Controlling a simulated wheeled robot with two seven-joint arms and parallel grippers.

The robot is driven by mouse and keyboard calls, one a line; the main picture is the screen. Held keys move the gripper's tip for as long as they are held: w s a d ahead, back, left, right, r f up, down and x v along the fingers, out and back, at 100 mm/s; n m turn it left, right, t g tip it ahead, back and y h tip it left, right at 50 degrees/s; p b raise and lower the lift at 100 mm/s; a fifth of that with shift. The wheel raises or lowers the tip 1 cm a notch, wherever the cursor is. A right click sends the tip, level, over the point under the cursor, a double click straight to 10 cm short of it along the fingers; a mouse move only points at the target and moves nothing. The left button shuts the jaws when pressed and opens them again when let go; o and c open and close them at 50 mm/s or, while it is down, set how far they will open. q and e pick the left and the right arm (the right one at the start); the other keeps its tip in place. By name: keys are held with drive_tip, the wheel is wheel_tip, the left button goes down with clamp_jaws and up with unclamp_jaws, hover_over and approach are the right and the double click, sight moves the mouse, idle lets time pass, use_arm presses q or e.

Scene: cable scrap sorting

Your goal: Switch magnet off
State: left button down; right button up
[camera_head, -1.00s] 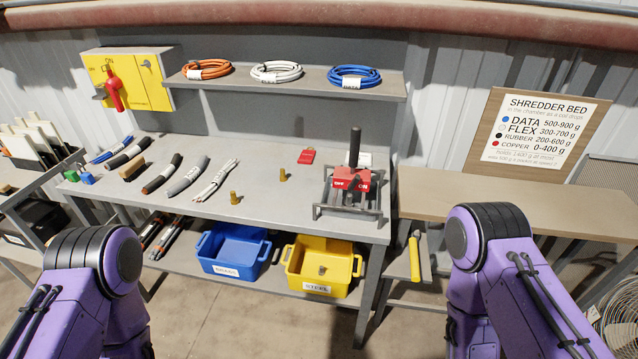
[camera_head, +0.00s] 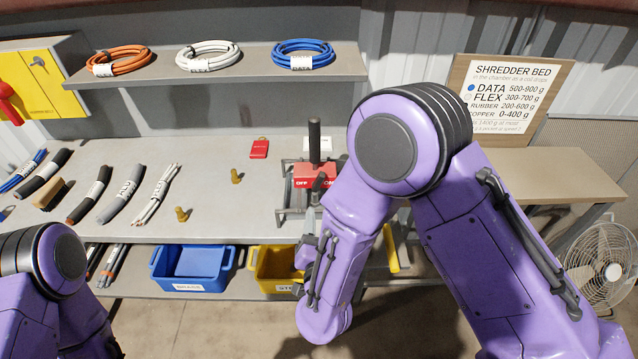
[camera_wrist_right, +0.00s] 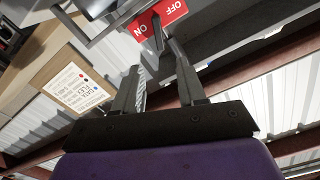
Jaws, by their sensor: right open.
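The magnet unit has a red block (camera_head: 301,181) marked OFF and ON and an upright black lever (camera_head: 314,136). It sits in a metal frame at the right part of the workbench. My right gripper (camera_head: 318,188) is at the front of the block and partly hides it and the ON label. In the right wrist view the red OFF/ON plate (camera_wrist_right: 166,14) is beyond the fingertips, and my right gripper (camera_wrist_right: 153,55) is open with nothing held. I cannot tell whether it touches the unit. My left gripper is not in view; only its arm shows.
Cable pieces (camera_head: 118,200), brass parts (camera_head: 182,214) and a red tag (camera_head: 259,148) lie on the bench (camera_head: 230,215). A blue bin (camera_head: 190,268) and a yellow bin (camera_head: 268,266) stand below. A shelf (camera_head: 215,66) holds coiled cables above. A fan (camera_head: 601,262) stands right.

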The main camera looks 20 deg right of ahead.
sight(321, 181)
drive_tip(key=p+x, duration=0.1)
drive_tip(key=x, duration=0.4)
drive_tip(key=p+x, duration=0.1)
drive_tip(key=x, duration=0.3)
drive_tip(key=shift+w+d+r+p, duration=0.15)
drive_tip(key=shift+w+r+p, duration=0.1)
drive_tip(key=shift+w+p, duration=0.15)
drive_tip(key=shift+w+d+f, duration=0.15)
drive_tip(key=shift+w, duration=0.4)
clamp_jaws()
